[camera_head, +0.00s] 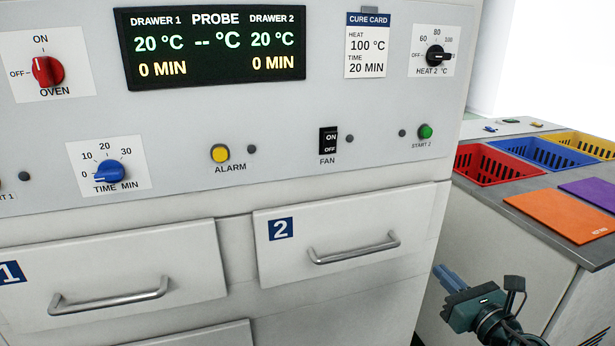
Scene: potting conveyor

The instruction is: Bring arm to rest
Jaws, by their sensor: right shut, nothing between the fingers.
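My right gripper (448,280) is at the lower right, beside the right edge of the oven cabinet (340,188). Its fingers are together with nothing between them, and they point up and to the left. It is apart from the cabinet's drawer handles. My left gripper is not in view. The display (210,45) reads 20 °C and 0 MIN for drawers 1 and 2. Drawer 1 (110,275) and drawer 2 (345,240) look shut.
A side counter (500,205) at the right holds red (490,165), blue (545,153) and yellow (588,144) baskets. An orange mat (560,214) and a purple mat (592,191) lie in front of them. Drawer handles (355,248) stick out from the cabinet front.

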